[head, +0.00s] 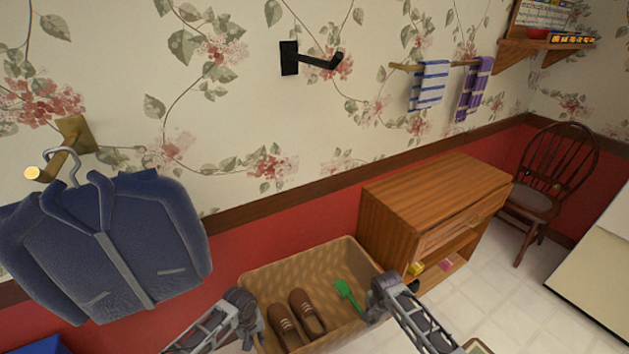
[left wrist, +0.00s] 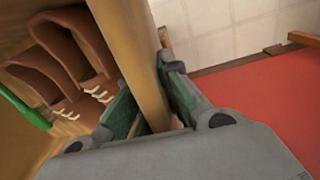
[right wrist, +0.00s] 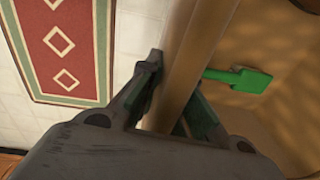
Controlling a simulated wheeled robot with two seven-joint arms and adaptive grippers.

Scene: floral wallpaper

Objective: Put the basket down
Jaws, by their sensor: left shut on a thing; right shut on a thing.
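The tan basket (head: 262,279) is in the lower middle of the head view. Inside it lie a pair of brown shoes (head: 283,322) and a green shovel-like tool (head: 347,293). My left gripper (head: 250,318) is shut on the basket's left wall; the left wrist view shows the wall (left wrist: 137,55) between its fingers. My right gripper (head: 372,299) is shut on the right wall; the right wrist view shows that wall (right wrist: 182,75) between its fingers. The basket's underside is hidden, so I cannot tell whether it touches the floor.
A wooden cabinet (head: 400,199) stands just right of the basket against the red wall. A blue jacket (head: 110,245) hangs at the left. A chair (head: 556,172) stands at the far right. A red patterned rug (right wrist: 68,45) lies on the tiled floor (head: 500,285), which has free room right of the cabinet.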

